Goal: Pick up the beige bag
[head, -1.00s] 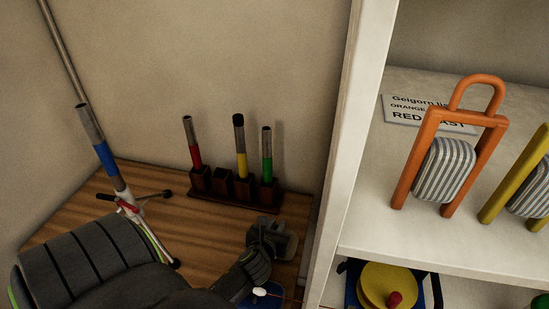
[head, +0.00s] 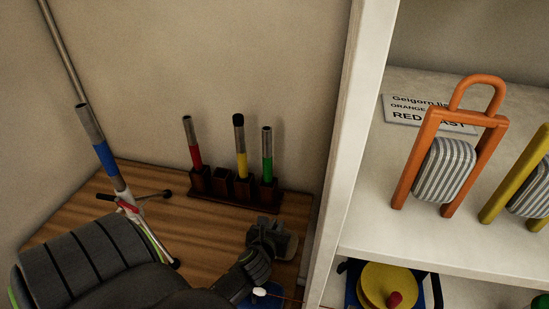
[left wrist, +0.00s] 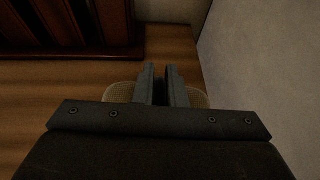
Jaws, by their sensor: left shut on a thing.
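The beige bag (head: 290,246) is low on the wooden shelf, close to the white upright panel. Most of it is hidden behind my left gripper (head: 268,234) in the head view. In the left wrist view the bag shows as a woven beige patch on each side of the fingers (left wrist: 118,92). My left gripper (left wrist: 164,84) is shut on the bag, its two fingers close together over its middle. I cannot tell whether the bag is clear of the shelf. My right gripper is not in view.
A dark wooden rack (head: 235,190) with red, yellow and green-banded tubes stands behind the gripper. A blue-banded tube on a tripod (head: 104,155) stands to the left. The white panel (head: 345,160) is close on the right. An orange frame (head: 403,165) stands on the neighbouring shelf.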

